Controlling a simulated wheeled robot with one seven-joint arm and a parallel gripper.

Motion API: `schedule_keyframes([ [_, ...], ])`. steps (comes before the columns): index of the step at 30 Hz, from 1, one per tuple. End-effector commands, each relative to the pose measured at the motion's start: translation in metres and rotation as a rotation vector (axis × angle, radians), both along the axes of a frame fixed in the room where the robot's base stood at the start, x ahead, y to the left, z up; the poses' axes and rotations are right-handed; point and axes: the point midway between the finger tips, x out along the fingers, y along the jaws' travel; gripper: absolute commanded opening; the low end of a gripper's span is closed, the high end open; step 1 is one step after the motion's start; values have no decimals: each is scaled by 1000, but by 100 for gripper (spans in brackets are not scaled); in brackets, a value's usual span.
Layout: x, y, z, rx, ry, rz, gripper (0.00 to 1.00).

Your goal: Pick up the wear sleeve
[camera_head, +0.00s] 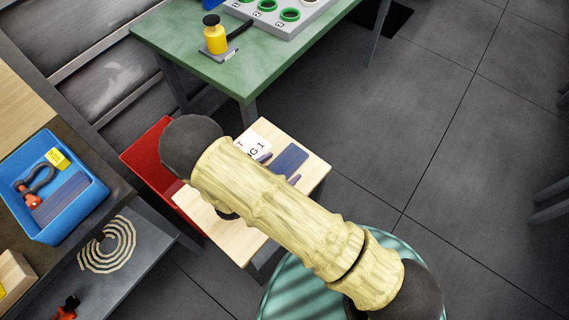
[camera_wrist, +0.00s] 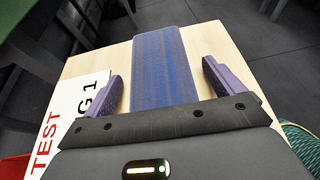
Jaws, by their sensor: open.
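My gripper (camera_wrist: 163,78) is open, with its two purple fingers spread on either side of a flat blue-purple piece (camera_wrist: 165,50). The fingers appear apart from it, and I cannot tell their height above it. In the head view the blue-purple piece (camera_head: 291,157) lies on a small wooden-topped stand (camera_head: 315,174), beyond my gripper (camera_head: 280,169). A dark rounded thing (camera_head: 228,215) shows partly under my arm at the stand's near side; I cannot tell what it is.
A white card marked TEST (camera_wrist: 62,115) lies left of the piece. A red bin (camera_head: 148,150) stands beside the stand. A blue bin (camera_head: 90,205) holds several items. A green table (camera_head: 165,35) carries a yellow container (camera_head: 215,38) and a grey tray with green rings (camera_head: 268,22).

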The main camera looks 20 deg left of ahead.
Motion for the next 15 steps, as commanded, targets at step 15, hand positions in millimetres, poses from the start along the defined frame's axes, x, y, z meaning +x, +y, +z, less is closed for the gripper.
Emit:
schedule_keyframes([
  [15,0,1,0,1,-1,1,84],
])
